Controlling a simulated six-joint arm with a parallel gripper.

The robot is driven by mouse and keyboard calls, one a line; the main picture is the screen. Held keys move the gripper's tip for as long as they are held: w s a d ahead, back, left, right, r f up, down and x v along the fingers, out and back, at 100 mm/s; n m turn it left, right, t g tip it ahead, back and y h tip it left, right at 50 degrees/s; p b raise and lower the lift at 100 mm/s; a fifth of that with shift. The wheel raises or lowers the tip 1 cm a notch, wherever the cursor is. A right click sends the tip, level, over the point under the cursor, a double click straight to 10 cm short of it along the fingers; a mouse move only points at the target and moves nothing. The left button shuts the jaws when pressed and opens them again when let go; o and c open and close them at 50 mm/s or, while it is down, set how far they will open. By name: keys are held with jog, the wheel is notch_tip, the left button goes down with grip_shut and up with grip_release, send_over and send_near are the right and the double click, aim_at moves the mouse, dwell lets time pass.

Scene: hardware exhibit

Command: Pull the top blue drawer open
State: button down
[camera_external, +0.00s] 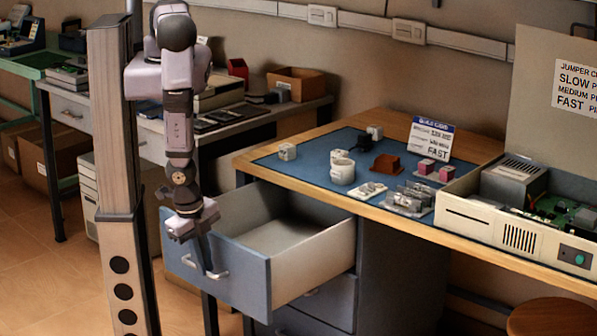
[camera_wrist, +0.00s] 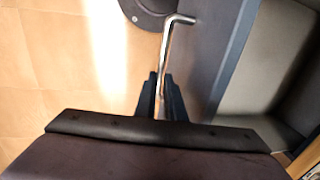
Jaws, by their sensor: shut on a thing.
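The top blue drawer (camera_external: 237,279) stands pulled well out from under the desk, and its pale inside shows empty. Its silver bar handle (camera_external: 217,275) is on the blue front. My gripper (camera_external: 207,268) reaches down to the handle from above, at the drawer's outer side. In the wrist view my gripper (camera_wrist: 159,92) has its two dark fingers shut on the handle (camera_wrist: 168,50), one finger on each side of the bar. The drawer front (camera_wrist: 208,58) runs beside the handle, with the drawer's inside to the right. The handle's lower end is hidden between the fingers.
The desk (camera_external: 262,167) has a blue mat with small parts, a sign (camera_external: 431,138) and an open computer case (camera_external: 500,222) on top. Another drawer (camera_external: 328,300) below is nearly shut. Open floor (camera_external: 45,270) lies to the left. A stool (camera_external: 553,317) stands at the lower right.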

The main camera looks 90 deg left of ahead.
jog(key=shift+s+d, duration=0.15)
jog(key=shift+d, duration=0.1)
jog(key=c, duration=1.8)
grip_release()
jog(key=shift+c, duration=0.2)
jog(key=shift+r, duration=0.1)
notch_tip(320, 180, up, 7)
jog(key=p, duration=0.1)
jog(key=shift+s+d, duration=0.45)
